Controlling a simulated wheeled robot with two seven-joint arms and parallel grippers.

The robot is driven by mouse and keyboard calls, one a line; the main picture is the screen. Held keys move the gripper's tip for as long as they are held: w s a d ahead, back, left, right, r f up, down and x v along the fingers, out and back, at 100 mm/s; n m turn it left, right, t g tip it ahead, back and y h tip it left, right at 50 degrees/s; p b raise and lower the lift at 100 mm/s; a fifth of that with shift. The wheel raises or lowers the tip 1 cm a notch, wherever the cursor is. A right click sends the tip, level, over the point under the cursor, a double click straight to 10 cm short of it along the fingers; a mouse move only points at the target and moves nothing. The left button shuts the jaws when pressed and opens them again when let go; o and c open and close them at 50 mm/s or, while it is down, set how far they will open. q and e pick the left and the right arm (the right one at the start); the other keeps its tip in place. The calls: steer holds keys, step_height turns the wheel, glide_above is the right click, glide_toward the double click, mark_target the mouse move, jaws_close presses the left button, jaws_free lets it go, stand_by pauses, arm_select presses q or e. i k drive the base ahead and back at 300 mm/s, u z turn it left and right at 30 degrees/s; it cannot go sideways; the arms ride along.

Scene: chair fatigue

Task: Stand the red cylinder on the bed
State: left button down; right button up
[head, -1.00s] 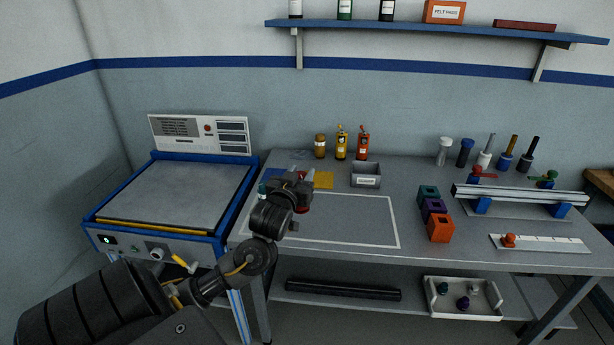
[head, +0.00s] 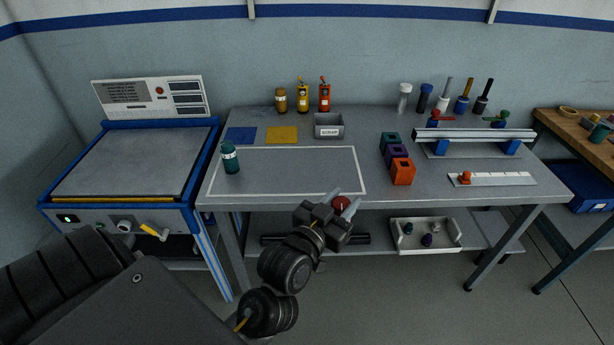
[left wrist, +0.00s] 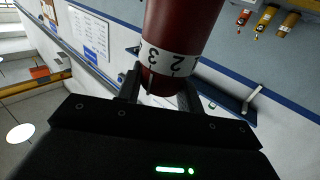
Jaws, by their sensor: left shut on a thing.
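My left gripper (head: 343,204) is shut on the red cylinder (head: 340,201), in front of the workbench's near edge in the head view. The gripper mostly hides the cylinder there. In the left wrist view the red cylinder (left wrist: 182,30) fills the top middle between the fingers, with a white band numbered 2 and 3. The bed (head: 130,165) is the flat grey plate with a blue frame on the machine at the left. It is bare, and my gripper is well to its right. My right gripper is not in view.
A teal cylinder (head: 230,157) stands inside the white outline on the workbench (head: 290,175). Orange, purple and teal blocks (head: 402,172) and a scrap bin (head: 328,126) stand farther right and back. A control panel (head: 150,96) rises behind the bed.

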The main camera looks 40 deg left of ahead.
mark_target(162, 156)
steer(key=z, duration=0.05)
steer(key=k, duration=0.65)
steer(key=u, duration=0.6)
steer(key=i, duration=0.65)
steer(key=u, duration=0.8)
steer(key=i, duration=1.05)
steer(key=z, duration=0.15)
